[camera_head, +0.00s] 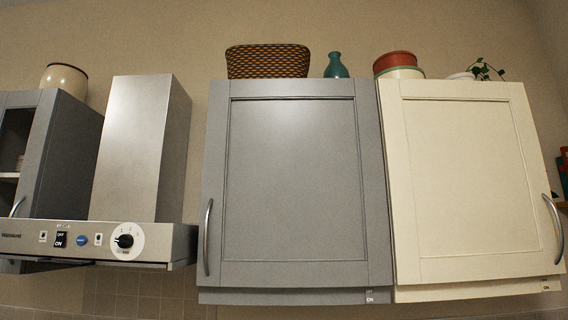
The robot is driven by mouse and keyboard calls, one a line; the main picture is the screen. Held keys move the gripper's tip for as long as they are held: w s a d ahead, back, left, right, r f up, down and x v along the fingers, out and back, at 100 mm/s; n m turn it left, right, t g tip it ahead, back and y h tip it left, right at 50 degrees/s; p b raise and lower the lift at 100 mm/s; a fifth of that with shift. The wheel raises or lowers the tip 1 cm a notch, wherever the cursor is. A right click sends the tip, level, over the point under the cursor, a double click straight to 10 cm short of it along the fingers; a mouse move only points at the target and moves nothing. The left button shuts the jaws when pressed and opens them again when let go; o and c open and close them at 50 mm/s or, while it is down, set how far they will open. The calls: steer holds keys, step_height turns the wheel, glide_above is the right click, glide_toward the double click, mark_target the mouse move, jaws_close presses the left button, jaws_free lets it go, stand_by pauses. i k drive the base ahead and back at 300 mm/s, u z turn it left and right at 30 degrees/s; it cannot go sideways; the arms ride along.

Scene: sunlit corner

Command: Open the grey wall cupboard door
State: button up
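The grey wall cupboard door (295,180) hangs in the middle of the view and looks shut. Its curved metal handle (208,237) stands upright near the door's lower left edge. My gripper is not in view, so its state and its distance from the handle do not show.
A cream cupboard (465,180) adjoins on the right. On the left are a metal range hood (140,150) with a control panel (80,241) and another grey cupboard (65,150). A patterned basket (268,61), teal vase (336,66) and stacked pots (396,64) sit on top.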

mark_target(293, 193)
steer(key=u, duration=0.05)
steer(key=i, duration=1)
steer(key=z, duration=0.05)
